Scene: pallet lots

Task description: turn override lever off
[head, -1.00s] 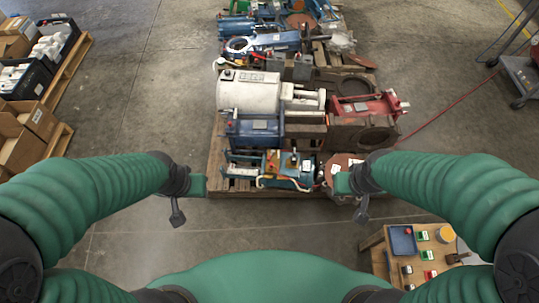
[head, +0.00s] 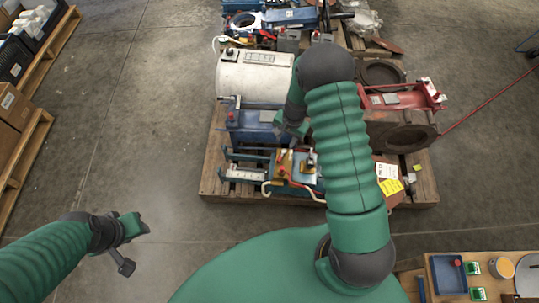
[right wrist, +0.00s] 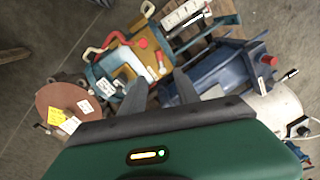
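A teal and yellow machine (head: 290,172) with red handles sits at the pallet's front. It also shows in the right wrist view (right wrist: 122,68), with red-ended handles (right wrist: 143,43) and white curved tubing. I cannot tell which handle is the override lever. My right gripper (head: 290,128) is above the blue unit, just behind that machine; my right arm hides part of the pallet. In the right wrist view its two fingers (right wrist: 160,95) are spread with nothing between them. My left gripper (head: 138,226) is over bare floor at left, away from the pallet; its finger opening is unclear.
The wooden pallet (head: 212,180) also carries a blue unit (head: 254,127), a white cylinder (head: 252,76) and a red-brown machine (head: 405,130). A small table (head: 430,268) stands at lower right. Boxes on pallets line the left edge. The floor between is clear.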

